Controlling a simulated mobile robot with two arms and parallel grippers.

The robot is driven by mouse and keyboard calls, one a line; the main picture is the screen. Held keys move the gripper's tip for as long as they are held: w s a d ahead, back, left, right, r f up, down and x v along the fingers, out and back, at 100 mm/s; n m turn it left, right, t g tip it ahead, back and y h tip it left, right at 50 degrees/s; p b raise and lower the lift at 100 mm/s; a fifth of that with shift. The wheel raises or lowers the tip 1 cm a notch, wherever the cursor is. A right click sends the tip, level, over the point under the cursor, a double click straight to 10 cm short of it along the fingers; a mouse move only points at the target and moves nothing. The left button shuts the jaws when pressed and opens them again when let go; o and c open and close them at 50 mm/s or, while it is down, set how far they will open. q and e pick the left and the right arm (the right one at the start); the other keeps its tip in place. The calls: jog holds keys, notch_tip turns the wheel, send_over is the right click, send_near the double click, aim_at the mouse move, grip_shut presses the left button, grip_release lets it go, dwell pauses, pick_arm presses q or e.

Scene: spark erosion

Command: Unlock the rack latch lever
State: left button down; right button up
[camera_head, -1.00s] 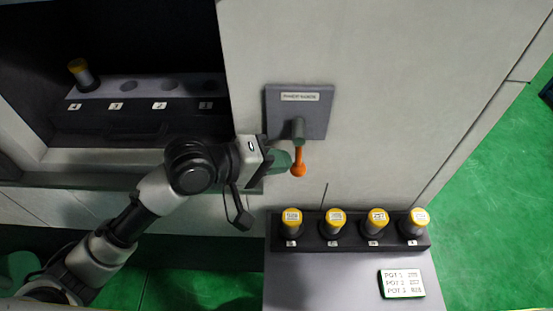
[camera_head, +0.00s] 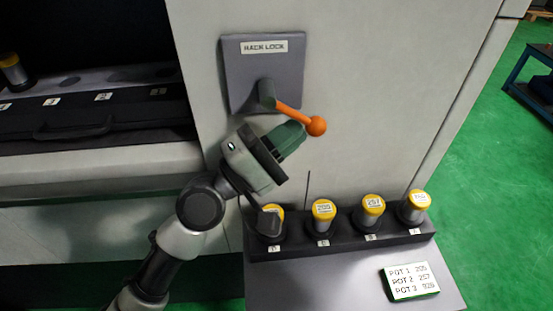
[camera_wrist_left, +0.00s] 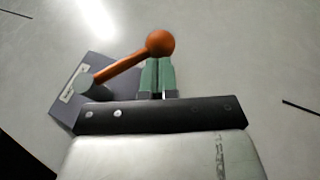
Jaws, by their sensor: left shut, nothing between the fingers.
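The rack latch lever (camera_head: 293,114) is an orange rod with a ball end, on a grey pivot in front of a grey plate labelled RACK LOCK (camera_head: 233,75). It points right and slightly down in the head view. The lever also shows in the left wrist view (camera_wrist_left: 122,67), its ball at the fingertips. My left gripper (camera_head: 301,131) has green fingers, shut with nothing between them. Its tips are just below the lever, close to the ball; I cannot tell whether they touch. My right gripper is not in view.
A black holder (camera_head: 340,238) with several yellow-capped pots stands on a grey shelf below the lever, close under my left wrist. A label card (camera_head: 409,282) lies at front right. An open dark bay with a numbered rack (camera_head: 80,103) is at left.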

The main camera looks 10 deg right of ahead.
aim_at(312, 118)
pick_arm(q)
jog(key=shift+d+r+n+t+h+b, duration=0.25)
jog(key=shift+d+n+t+h+b, duration=0.15)
jog(key=shift+n+t+b, duration=0.2)
jog(key=shift+d+r+n+t+h+b, duration=0.2)
jog(key=shift+d+n+t+h+b, duration=0.25)
jog(key=shift+t, duration=0.25)
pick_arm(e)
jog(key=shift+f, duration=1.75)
pick_arm(q)
jog(key=shift+d+r, duration=0.1)
jog(key=shift+r, duration=0.1)
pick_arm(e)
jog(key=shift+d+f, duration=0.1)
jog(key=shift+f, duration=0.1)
pick_arm(q)
jog(key=shift+d+r+b, duration=0.15)
jog(key=shift+b, duration=0.15)
jog(key=shift+d+r, duration=0.1)
jog(key=shift+r, duration=0.05)
jog(key=shift+d+r+p, duration=0.4)
jog(key=shift+r+p, duration=0.05)
jog(key=shift+r, duration=0.15)
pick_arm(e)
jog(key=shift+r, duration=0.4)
pick_arm(q)
jog(key=shift+r, duration=0.25)
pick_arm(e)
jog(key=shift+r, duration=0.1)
